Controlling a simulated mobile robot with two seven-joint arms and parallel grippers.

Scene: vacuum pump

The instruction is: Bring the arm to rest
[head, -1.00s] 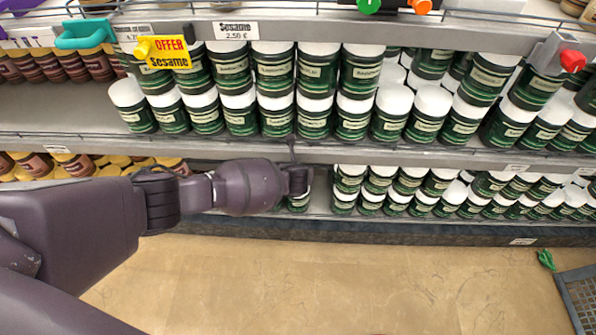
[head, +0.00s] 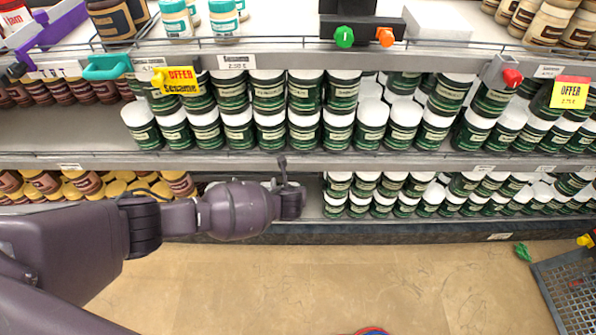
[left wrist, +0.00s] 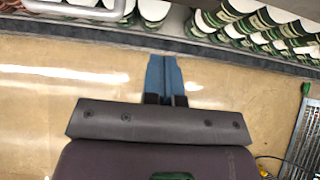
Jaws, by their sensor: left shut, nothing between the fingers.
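My left arm comes in from the left in the head view and reaches toward the shelves. Its wrist end is in front of the shelf edge between the two rows of green jars (head: 267,130). Only a small dark part of my left gripper (head: 282,165) shows there. In the left wrist view my left gripper (left wrist: 164,72) has its two blue fingers closed together with nothing between them, over the tan floor (left wrist: 55,85). My right gripper is in neither view.
A pump-like black device with green knob (head: 344,37) and orange knob stands on the upper shelf. A red-knobbed grey part (head: 512,77) is clipped to the shelf edge at right. A grey crate (head: 568,285) and a green scrap (head: 522,251) are on the floor at right. Floor in front is mostly clear.

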